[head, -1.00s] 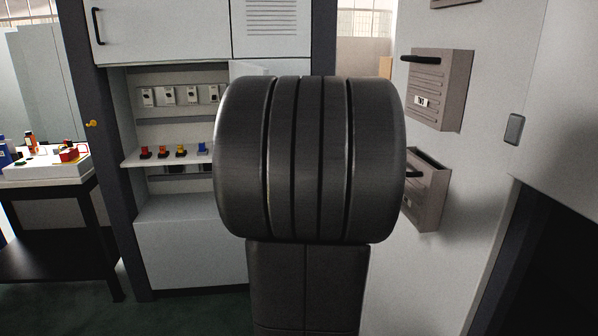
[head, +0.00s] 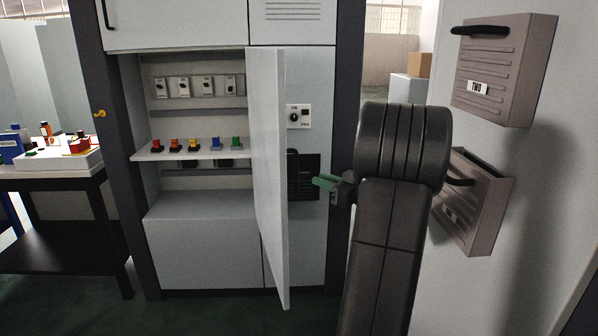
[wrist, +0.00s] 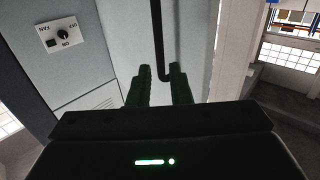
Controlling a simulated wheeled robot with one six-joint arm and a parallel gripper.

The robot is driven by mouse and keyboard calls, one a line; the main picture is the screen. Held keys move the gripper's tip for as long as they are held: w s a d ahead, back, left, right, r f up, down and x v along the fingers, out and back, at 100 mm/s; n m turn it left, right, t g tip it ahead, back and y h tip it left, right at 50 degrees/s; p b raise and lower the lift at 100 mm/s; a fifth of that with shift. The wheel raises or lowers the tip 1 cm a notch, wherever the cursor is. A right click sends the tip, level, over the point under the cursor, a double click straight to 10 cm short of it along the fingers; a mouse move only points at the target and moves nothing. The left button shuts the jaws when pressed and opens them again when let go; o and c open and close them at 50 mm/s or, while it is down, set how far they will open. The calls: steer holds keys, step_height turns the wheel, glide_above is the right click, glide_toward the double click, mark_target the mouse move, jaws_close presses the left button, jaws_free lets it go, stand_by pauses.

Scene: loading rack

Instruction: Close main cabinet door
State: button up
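The main cabinet door (head: 266,170) is a tall light panel standing open, swung out toward me and seen nearly edge-on. Its black bar handle (wrist: 157,40) shows in the wrist view on the outer face. My gripper (head: 322,183) is to the right of the door in the head view, with its green fingers pointing left at the door's outer side. In the wrist view the two fingers (wrist: 160,88) are spread with a gap between them. The handle's bent end lies ahead of and between the fingertips; I cannot tell whether they touch.
The open cabinet's shelf (head: 230,154) holds several coloured knobs. A fan switch plate (head: 298,116) and a black panel (head: 309,176) are on the cabinet front behind the door. Two grey wall boxes (head: 505,70) hang at the right. A black table (head: 60,235) stands left.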

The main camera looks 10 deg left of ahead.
glide_above(296, 190)
steer(key=shift+w+a+p, duration=0.1)
steer(key=shift+w+p, duration=0.2)
steer(key=shift+w, duration=0.05)
jaws_close()
